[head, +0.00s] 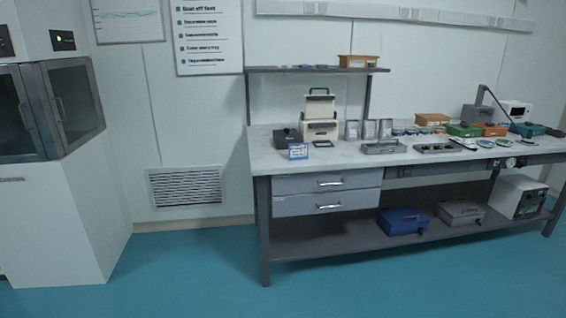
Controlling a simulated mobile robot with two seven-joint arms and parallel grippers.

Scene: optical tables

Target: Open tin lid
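No tin stands out for certain at this distance. A cream box (320,130) with its lid (320,102) raised stands at the left part of the workbench (268,146). Several upright grey containers, one of them here (370,130), stand just right of it; I cannot tell whether they are tins or have lids. An open grey metal tray (384,147) lies in front of them. Neither of my grippers is in view.
A small blue-and-white sign (298,151) stands at the bench's left front. Small items crowd the bench's right half. A blue case (403,221) and a grey case (461,212) lie on the lower shelf. A white cabinet (60,210) stands left. The teal floor (190,275) between is clear.

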